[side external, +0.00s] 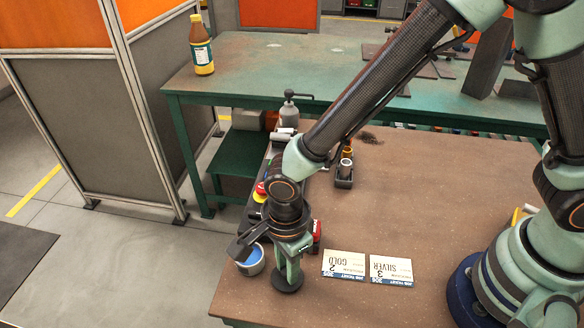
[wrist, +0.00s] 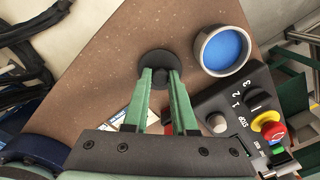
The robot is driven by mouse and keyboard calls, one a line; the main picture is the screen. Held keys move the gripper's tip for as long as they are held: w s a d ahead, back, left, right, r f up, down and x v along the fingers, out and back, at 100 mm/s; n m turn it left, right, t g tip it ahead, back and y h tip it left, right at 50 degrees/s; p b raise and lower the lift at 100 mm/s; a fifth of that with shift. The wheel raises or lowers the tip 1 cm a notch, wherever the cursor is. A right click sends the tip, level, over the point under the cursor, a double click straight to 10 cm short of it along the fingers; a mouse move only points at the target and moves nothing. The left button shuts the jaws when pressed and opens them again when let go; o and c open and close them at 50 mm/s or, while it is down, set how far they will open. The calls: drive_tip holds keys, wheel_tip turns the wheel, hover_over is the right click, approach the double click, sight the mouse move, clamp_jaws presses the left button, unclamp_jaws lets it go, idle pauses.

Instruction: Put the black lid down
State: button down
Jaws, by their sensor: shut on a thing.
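The black lid (side external: 286,284) is a round dark disc at the near edge area of the brown table in the side view. It also shows in the wrist view (wrist: 158,57), with a knob between my fingertips. My gripper (side external: 289,270), with green fingers, points down and is shut on the lid's knob; its fingertips show in the wrist view (wrist: 161,76). The lid is level and at or very close to the tabletop; I cannot tell whether it touches. A metal cup with blue inside (side external: 251,261) stands open beside it, to the left in the side view.
Two job tickets, gold (side external: 343,265) and silver (side external: 391,270), lie right of the lid. A control box with a red-and-yellow stop button (wrist: 271,131) is close to the cup. A small black holder (side external: 344,179) stands farther back. The table's middle is clear.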

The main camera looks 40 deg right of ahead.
drive_tip(key=c, duration=0.7)
unclamp_jaws()
drive_tip(key=shift+f, duration=0.15)
wheel_tip(320, 180, up, 12)
drive_tip(key=shift+w+d+r+n+t, duration=0.25)
drive_tip(key=shift+d+r+n+t, duration=0.7)
drive_tip(key=shift+d+r+n, duration=1.9)
drive_tip(key=shift+w+d+r+n+t, duration=0.25)
drive_tip(key=shift+d+r+n+t, duration=0.75)
drive_tip(key=shift+d+n, duration=3.55)
drive_tip(key=shift+w+d+r+n+t, duration=0.25)
drive_tip(key=shift+d+r+n+t, duration=1.1)
drive_tip(key=shift+d, duration=4.4)
drive_tip(key=shift+r+n+g, duration=0.25)
drive_tip(key=shift+r+g, duration=0.25)
drive_tip(key=shift+r, duration=0.25)
